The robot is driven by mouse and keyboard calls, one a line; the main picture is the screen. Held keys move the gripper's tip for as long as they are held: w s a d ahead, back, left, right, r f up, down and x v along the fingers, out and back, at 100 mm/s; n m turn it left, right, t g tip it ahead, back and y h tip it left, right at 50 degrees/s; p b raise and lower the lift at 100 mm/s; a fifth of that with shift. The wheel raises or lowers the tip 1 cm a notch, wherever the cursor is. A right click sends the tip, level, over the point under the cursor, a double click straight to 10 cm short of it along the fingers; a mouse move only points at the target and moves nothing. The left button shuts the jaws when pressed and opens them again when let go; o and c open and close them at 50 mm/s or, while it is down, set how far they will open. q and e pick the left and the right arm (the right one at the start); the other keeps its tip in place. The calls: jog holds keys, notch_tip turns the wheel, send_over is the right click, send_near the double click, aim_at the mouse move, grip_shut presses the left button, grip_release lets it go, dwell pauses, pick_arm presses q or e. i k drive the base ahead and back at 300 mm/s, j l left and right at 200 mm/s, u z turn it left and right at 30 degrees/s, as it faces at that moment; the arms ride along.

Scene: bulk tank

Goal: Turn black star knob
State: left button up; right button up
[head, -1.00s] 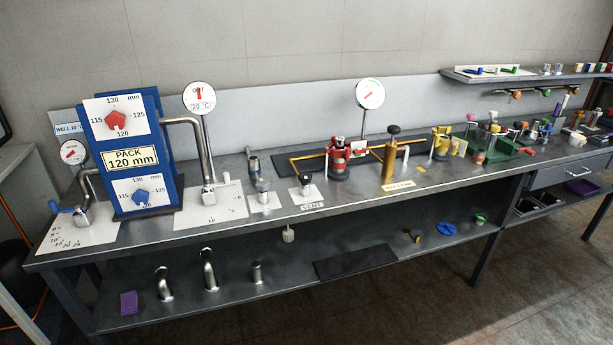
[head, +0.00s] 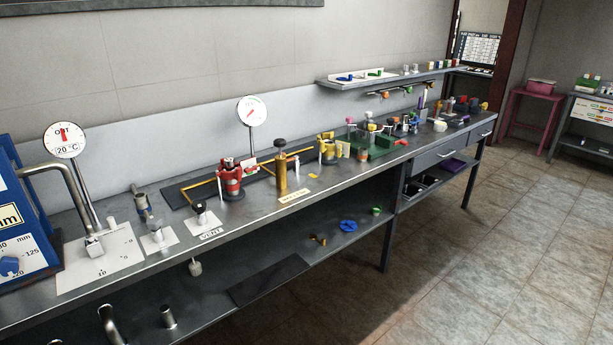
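Two black knobs show in the head view. One black knob (head: 199,206) stands on a small white plate behind a label reading VENT. The other black knob (head: 280,145) tops an upright brass cylinder (head: 282,175) farther right along the bench. Both are too small to tell which has a star shape. Neither of my grippers is in view, and nothing touches either knob.
The long steel bench (head: 235,222) carries a red valve (head: 231,180), a round gauge (head: 252,111) and a blue pack housing (head: 25,255) at left. A lower shelf holds loose parts. The tiled floor (head: 480,270) at right is clear.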

aim_at(198, 206)
jog(key=i+j+u, duration=0.15)
jog(key=i+u, duration=0.15)
jog(key=i, duration=0.65)
